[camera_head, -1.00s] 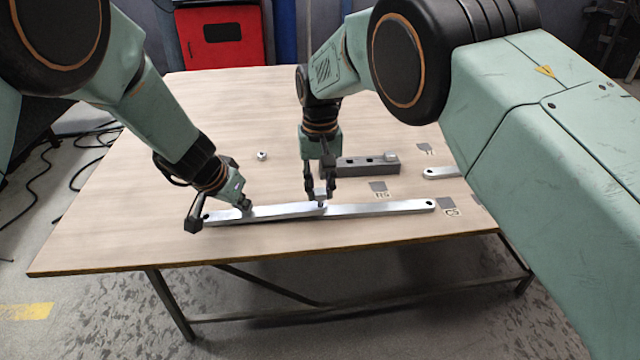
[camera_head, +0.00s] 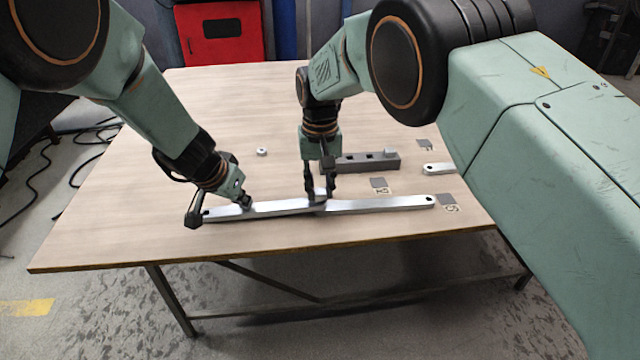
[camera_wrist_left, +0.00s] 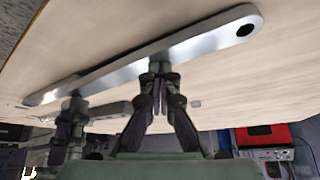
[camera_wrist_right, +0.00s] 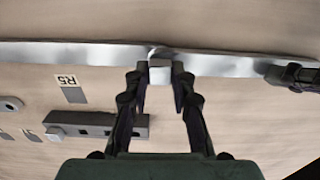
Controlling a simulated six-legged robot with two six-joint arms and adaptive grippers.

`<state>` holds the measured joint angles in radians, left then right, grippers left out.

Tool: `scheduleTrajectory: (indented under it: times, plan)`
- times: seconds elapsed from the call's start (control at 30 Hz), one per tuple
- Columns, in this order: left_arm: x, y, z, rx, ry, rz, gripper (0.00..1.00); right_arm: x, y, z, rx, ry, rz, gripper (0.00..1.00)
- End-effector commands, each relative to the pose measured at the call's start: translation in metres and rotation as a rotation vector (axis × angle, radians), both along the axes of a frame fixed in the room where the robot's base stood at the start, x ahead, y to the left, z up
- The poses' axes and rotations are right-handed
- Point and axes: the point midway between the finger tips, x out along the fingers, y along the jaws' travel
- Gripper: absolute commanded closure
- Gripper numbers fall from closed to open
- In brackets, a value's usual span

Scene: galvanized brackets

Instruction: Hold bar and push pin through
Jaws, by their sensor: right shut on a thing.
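Two flat silver bars lie end to end along the table's front, overlapping in the middle: the left bar (camera_head: 275,208) and the right bar (camera_head: 385,205). My left gripper (camera_head: 246,202) is at the left bar; in the left wrist view its fingertips (camera_wrist_left: 160,72) are close together on the bar's edge. My right gripper (camera_head: 319,198) stands over the overlap, shut on a small bright pin (camera_wrist_right: 160,72). The pin is between the fingertips at the joint of the bars; how deep it sits is hidden.
A dark grey block with square holes (camera_head: 358,164) lies behind the bars, with a small bright piece (camera_head: 390,153) on its right end. A small nut-like piece (camera_head: 262,152) lies behind left. Another silver bar (camera_head: 438,169) lies at right. Grey label patches (camera_head: 378,183) mark the table.

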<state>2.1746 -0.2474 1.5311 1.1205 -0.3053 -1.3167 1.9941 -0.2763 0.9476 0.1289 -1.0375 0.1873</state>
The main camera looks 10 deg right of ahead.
Motion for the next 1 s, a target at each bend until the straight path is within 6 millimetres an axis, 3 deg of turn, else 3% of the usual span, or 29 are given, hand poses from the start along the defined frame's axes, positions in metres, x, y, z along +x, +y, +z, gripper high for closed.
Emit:
scheduleTrajectory:
  times: [0.63, 0.67, 0.93, 1.0]
  plan:
    - [-0.0012, 0.0000, -0.0017, 0.001, 0.003, 0.000, 1.00, 0.0004, -0.0001, -0.0060, 0.000, -0.001, 0.000, 1.00]
    - [-0.0012, 0.0000, -0.0017, 0.001, 0.003, 0.000, 1.00, 0.0004, -0.0001, -0.0060, 0.000, -0.001, 0.000, 0.74]
    - [-0.0011, 0.0001, -0.0017, 0.001, 0.003, 0.000, 1.00, 0.0003, 0.0000, -0.0061, 0.000, -0.001, 0.000, 0.51]
    - [-0.0012, 0.0001, -0.0016, 0.001, 0.003, 0.000, 1.00, 0.0003, 0.0000, -0.0061, 0.000, -0.001, 0.000, 0.50]
